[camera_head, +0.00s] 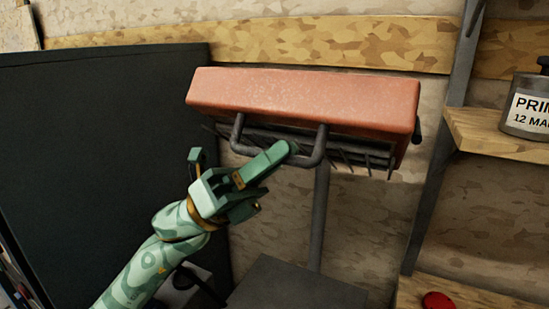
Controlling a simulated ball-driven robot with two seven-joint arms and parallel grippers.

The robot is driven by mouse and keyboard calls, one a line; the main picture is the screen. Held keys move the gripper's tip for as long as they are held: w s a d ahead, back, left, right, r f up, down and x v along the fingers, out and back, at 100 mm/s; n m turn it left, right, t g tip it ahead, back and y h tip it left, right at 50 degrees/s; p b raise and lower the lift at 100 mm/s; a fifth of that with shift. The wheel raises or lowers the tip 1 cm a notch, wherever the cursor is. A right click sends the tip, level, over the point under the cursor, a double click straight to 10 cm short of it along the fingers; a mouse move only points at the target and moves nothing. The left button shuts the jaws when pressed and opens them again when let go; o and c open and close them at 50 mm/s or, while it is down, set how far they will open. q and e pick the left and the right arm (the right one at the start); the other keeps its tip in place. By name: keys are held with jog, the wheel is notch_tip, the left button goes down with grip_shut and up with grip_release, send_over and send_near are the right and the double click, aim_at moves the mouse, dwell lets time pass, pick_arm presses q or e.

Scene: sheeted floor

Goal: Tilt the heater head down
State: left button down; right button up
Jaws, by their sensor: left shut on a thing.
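The heater head (305,97) is a long orange-red box with a dark slatted underside, in the upper middle of the head view. It sits slightly tilted on a thin grey post (318,220). A dark U-shaped handle (319,145) hangs at its front lower edge. My left gripper (275,156), green, reaches up from the lower left and is shut on the lower bar of the handle. The fingers hide part of this bar. My right gripper is not in view.
A large dark panel (100,130) stands at the left. At the right are a grey upright (438,170) and a wooden shelf (500,137) with a labelled can (525,108). A red object (438,301) lies at the lower right. A dark box-like surface (275,285) is below the post.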

pick_arm(q)
jog(key=c, duration=1.5)
grip_release()
jog(key=shift+f, duration=0.15)
jog(key=shift+o, duration=0.2)
jog(key=b+v, duration=0.2)
jog(key=v, duration=1)
